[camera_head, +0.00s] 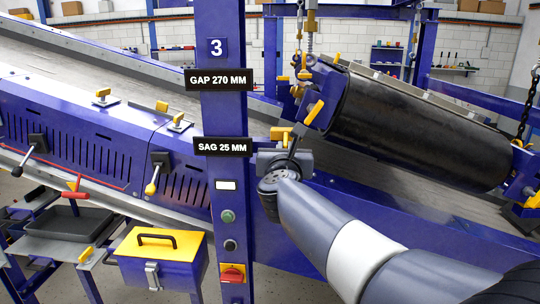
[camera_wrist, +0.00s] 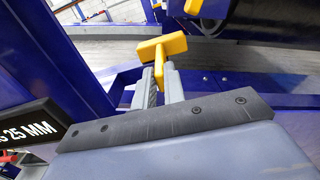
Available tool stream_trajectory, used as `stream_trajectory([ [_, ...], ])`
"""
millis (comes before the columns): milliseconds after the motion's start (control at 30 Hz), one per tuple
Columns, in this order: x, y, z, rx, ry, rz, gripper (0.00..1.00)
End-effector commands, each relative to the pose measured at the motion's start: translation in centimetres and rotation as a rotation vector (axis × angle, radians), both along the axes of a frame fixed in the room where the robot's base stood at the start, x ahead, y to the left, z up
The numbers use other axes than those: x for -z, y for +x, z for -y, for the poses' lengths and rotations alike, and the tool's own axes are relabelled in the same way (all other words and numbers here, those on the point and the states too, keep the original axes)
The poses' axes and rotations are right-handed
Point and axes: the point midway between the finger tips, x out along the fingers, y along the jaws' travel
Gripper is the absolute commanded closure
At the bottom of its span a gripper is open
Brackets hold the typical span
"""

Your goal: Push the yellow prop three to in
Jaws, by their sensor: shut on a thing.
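A yellow T-shaped piece (camera_wrist: 160,52), which looks like the yellow prop, stands between the fingertips of my gripper (camera_wrist: 158,82) in the wrist view. My gripper is shut on its lower part, and its wide yellow head shows beyond the fingers. In the head view the yellow piece (camera_head: 281,132) shows just above my gripper (camera_head: 288,152), right of the blue post (camera_head: 224,120) marked 3. How far in the prop sits cannot be told, as my gripper hides its base.
Signs on the post read GAP 270 MM (camera_head: 219,79) and SAG 25 MM (camera_head: 222,147). The large black magnet cylinder (camera_head: 415,125) hangs on chains at the right. A blue beam (camera_wrist: 290,100) runs close behind my gripper. A yellow-lidded toolbox (camera_head: 158,255) stands lower left.

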Motion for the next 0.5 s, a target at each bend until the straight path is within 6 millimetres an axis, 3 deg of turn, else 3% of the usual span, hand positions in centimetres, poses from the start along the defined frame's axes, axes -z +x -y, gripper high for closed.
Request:
stream_trajectory([
  [33, 0.4, -0.1, 1.6, 0.009, 0.002, 0.004, 1.0],
  [200, 0.2, -0.2, 4.4, 0.007, 0.002, 0.003, 1.0],
  [500, 0.0, -0.3, 5.7, 0.004, -0.001, 0.002, 1.0],
])
